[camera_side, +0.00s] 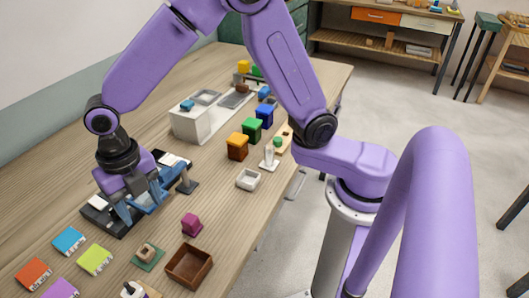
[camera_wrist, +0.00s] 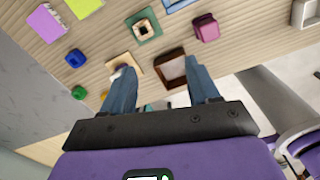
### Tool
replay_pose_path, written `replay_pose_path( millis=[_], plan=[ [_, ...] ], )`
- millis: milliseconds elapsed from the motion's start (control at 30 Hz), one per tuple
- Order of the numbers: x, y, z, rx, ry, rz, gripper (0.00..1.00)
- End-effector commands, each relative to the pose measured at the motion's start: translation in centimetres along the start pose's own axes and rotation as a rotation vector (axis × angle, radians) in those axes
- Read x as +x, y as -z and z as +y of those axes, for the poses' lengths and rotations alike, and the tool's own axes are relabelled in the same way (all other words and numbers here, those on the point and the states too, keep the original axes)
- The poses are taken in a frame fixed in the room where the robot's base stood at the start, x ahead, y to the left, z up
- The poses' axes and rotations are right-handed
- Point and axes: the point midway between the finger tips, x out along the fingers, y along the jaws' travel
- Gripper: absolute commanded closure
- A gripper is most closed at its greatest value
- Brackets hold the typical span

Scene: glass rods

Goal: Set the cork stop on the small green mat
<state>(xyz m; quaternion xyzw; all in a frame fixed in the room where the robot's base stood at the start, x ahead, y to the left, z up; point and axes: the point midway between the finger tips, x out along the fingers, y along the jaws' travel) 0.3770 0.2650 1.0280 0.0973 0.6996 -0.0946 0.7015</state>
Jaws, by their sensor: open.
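The small green mat (camera_side: 156,264) lies on the near part of the wooden table. The cork stop (camera_side: 148,249), a small tan block with a dark centre, sits on it. In the wrist view the cork stop (camera_wrist: 135,30) looks like a square frame resting inside the edges of the green mat (camera_wrist: 157,36). My gripper (camera_side: 140,207) is behind the mat in the side view, near a blue device, and apart from the cork stop.
A brown open box (camera_side: 189,267) and a magenta block (camera_side: 191,225) stand right of the mat. Orange, blue, green and purple cards lie to its left. A blue device (camera_side: 165,190) on a dark base is beside my gripper. Bare table lies between the device and the magenta block.

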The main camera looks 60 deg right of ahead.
Motion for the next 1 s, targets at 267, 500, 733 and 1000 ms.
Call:
replay_pose_path(
  millis=[267,500,733,1000],
  plan=[
    [-3.0,4.4,-7.7,0.541,-0.011,0.000,0.40],
    [-4.4,8.4,-14.9,1.017,-0.018,0.005,0.40],
    [-4.7,12.2,-21.6,1.453,-0.023,0.015,0.40],
    [-4.5,14.7,-25.8,1.743,-0.021,0.021,0.40]
  ],
)
